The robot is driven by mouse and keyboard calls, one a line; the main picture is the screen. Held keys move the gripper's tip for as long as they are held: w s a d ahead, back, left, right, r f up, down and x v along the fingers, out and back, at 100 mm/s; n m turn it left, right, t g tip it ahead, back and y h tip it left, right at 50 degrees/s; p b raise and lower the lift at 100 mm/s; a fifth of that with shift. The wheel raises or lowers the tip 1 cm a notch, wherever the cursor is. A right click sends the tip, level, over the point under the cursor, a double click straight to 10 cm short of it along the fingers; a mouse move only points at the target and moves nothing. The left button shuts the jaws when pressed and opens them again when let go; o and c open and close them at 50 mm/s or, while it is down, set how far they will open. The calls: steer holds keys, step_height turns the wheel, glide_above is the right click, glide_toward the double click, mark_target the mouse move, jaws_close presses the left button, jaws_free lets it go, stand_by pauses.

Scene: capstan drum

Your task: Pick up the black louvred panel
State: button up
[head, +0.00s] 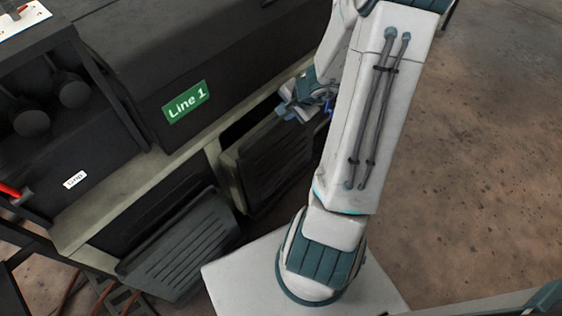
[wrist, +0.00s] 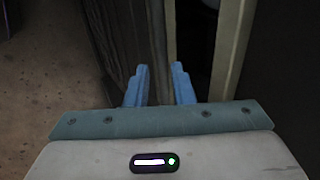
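Two dark louvred panels show in the head view. One black louvred panel (head: 268,158) stands tilted out from an opening in the machine's side, below the green sign. The other (head: 182,250) leans outward further left and nearer. My gripper (head: 305,98) is at the upper right end of the first panel. In the wrist view, my two blue fingers (wrist: 160,84) stand either side of that panel's edge (wrist: 158,40), with its louvred face (wrist: 118,35) to the left. I cannot tell whether the fingers press on it. My arm hides the area to its right.
The black machine housing (head: 145,65) with the green "Line 1" sign (head: 185,102) rises behind, above a pale frame (head: 140,172). Dark openings lie behind the panels. A pale frame post (wrist: 232,45) is close right of my fingers. Open brown floor (head: 470,160) lies to the right.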

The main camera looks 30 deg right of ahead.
steer(key=x, duration=0.1)
steer(key=b+x, duration=0.1)
steer(key=x, duration=0.1)
steer(key=b+x, duration=0.1)
steer(key=x, duration=0.1)
steer(key=shift+a, duration=0.3)
steer(key=shift+c, duration=0.3)
jaws_close()
steer(key=shift+w, duration=0.1)
stand_by(0.7)
